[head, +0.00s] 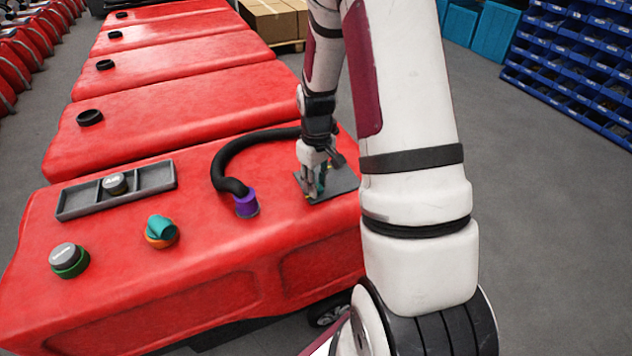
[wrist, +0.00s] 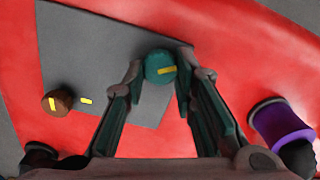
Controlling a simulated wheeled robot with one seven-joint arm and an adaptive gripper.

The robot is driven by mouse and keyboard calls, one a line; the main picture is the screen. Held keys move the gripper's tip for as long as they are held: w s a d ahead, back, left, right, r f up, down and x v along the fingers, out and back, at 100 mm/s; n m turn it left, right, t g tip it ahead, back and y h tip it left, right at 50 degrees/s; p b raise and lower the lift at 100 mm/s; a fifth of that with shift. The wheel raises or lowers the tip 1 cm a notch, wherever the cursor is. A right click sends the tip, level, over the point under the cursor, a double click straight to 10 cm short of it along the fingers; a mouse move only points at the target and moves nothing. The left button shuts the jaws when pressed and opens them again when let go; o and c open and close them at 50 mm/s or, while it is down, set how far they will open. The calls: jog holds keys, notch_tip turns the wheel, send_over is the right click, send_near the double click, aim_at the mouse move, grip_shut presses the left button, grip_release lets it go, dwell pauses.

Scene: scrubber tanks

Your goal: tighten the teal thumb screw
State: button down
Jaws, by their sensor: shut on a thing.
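The teal thumb screw (wrist: 158,67) sits at the edge of a dark grey plate (wrist: 85,55) on the red tank. A brown screw (wrist: 60,101) with a yellow mark stands at the plate's left corner. A second yellow mark is on the plate beside it. In the head view, my gripper (head: 315,188) points down at the plate (head: 343,181); the fingers mostly hide the teal screw there.
A black hose (head: 222,165) with a purple coupling (head: 246,205) arches left of my gripper; the coupling also shows in the wrist view (wrist: 283,122).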

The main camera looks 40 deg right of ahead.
jog(key=m, duration=0.6)
jog(key=shift+d+r, duration=0.1)
jog(key=shift+r, duration=0.05)
jog(key=shift+m, duration=0.4)
jog(key=c, duration=1.3)
grip_release()
notch_tip(320, 180, up, 12)
